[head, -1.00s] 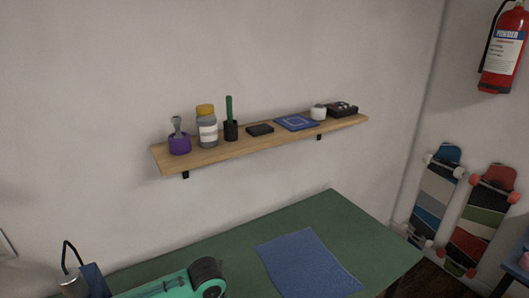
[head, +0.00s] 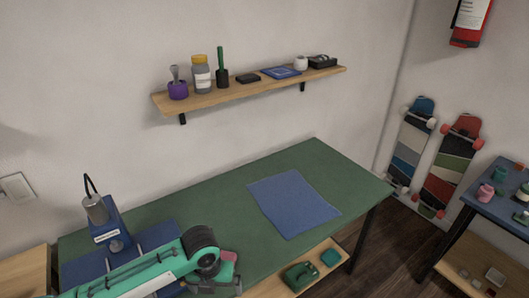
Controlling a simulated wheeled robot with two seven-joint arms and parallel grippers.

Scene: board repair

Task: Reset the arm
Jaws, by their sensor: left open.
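My left arm is teal and reaches in from the lower left over the green workbench (head: 330,172). Its dark round wrist joint is near the bench's front edge. My left gripper (head: 222,283) hangs beyond this joint at the bottom of the head view, small and partly hidden by the arm. It is open, and I see nothing held in it. A small pink and teal item shows close beside the wrist; I cannot tell what it is. My right gripper is not in view.
A blue machine (head: 107,232) with a silver top stands on the bench's left, partly behind my arm. A blue mat (head: 293,204) lies bare on the bench. A wall shelf (head: 240,93) holds several small items. A side table (head: 500,200) stands at right, near two skateboards.

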